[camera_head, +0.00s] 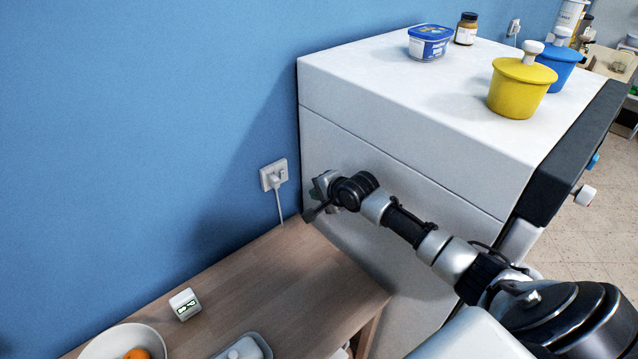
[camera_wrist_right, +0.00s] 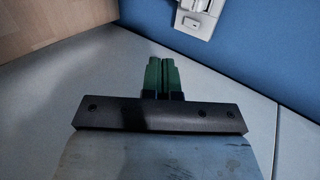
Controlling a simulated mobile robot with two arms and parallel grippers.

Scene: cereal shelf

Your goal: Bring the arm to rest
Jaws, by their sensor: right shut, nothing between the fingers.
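My right arm comes in from the lower right in the head view and reaches toward the wall. My right gripper (camera_head: 318,199) is near the far end of the wooden table, in front of the white appliance's side. In the right wrist view its two green fingers (camera_wrist_right: 161,76) are together with nothing between them. The wall socket (camera_wrist_right: 199,12) and the white appliance side (camera_wrist_right: 60,100) lie close beyond the fingers. My left gripper is not in view.
The wooden table (camera_head: 290,280) holds a small white device (camera_head: 185,304), a bowl (camera_head: 115,343) with an orange fruit and a white dish (camera_head: 262,345). The white appliance (camera_head: 400,85) carries a blue tub (camera_head: 430,43), a jar (camera_head: 466,29), a yellow pot (camera_head: 518,92) and a blue pot (camera_head: 562,65). A plugged socket (camera_head: 274,174) is on the wall.

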